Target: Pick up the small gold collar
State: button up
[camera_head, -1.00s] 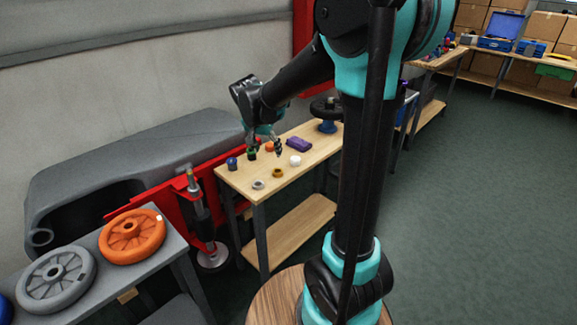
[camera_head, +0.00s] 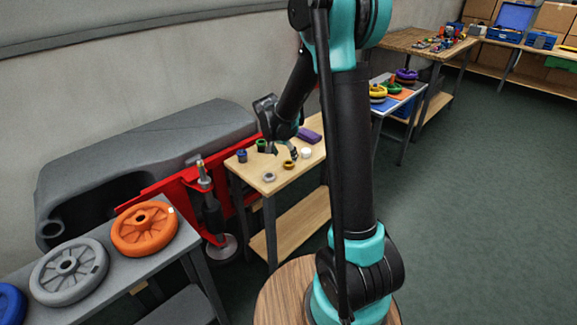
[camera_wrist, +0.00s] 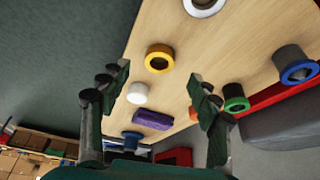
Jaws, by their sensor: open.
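The small gold collar (camera_head: 289,165) stands on the light wooden table (camera_head: 262,182) near its front edge. In the wrist view the gold collar (camera_wrist: 159,58) is a yellow ring with a dark hole, lying ahead of my fingertips and between their lines. My gripper (camera_head: 281,152) hangs over the table, just behind the collar in the head view. In the wrist view my gripper (camera_wrist: 160,82) is open, with nothing between its fingers. The collar is apart from both fingers.
Near the collar are a white cylinder (camera_wrist: 138,93), a purple block (camera_wrist: 153,120), a white-grey ring (camera_wrist: 203,5), a green-ringed part (camera_wrist: 235,99) and a blue-ringed part (camera_wrist: 296,66). A red frame (camera_head: 190,185) stands left of the table. Green floor lies open at right.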

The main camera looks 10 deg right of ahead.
aim_at(287, 161)
jog(key=shift+x, duration=2.75)
jog(key=c, duration=1.3)
jog(key=shift+c, duration=0.2)
jog(key=shift+r, duration=0.15)
